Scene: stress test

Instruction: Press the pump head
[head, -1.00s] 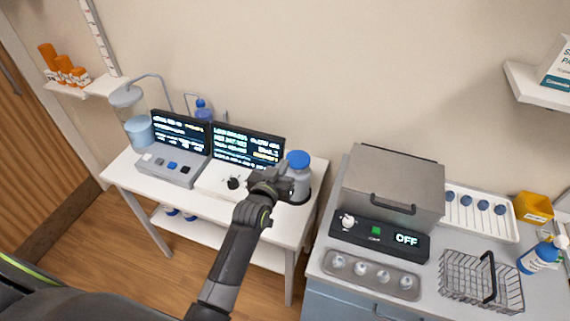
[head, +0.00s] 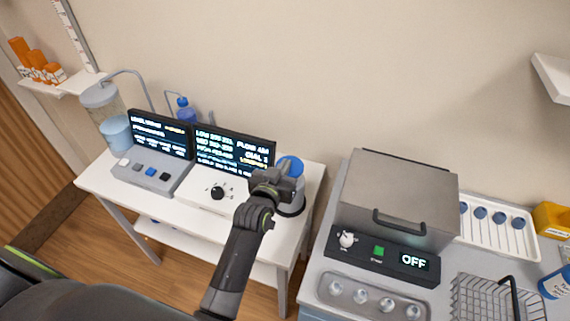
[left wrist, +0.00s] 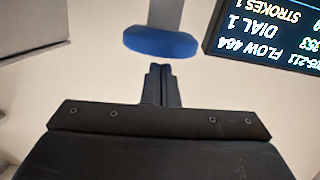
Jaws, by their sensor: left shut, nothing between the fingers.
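The pump is a grey cylinder (head: 291,209) with a round blue pump head (head: 290,163) on top. It stands at the right end of the white table. My left gripper (head: 286,178) is at the pump and covers part of the cylinder and the blue head's lower edge. In the left wrist view, the blue head (left wrist: 160,42) shows on a grey post just beyond my shut fingers (left wrist: 160,72). A small gap shows between fingertips and head there. Whether the head is pushed down cannot be told. My right gripper is not in view.
Left of the pump are a black dial (head: 217,192), a panel with buttons (head: 152,174) and two screens; the right screen (head: 233,149) stands close behind my gripper. A metal box (head: 395,200) stands on the right counter, past a gap.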

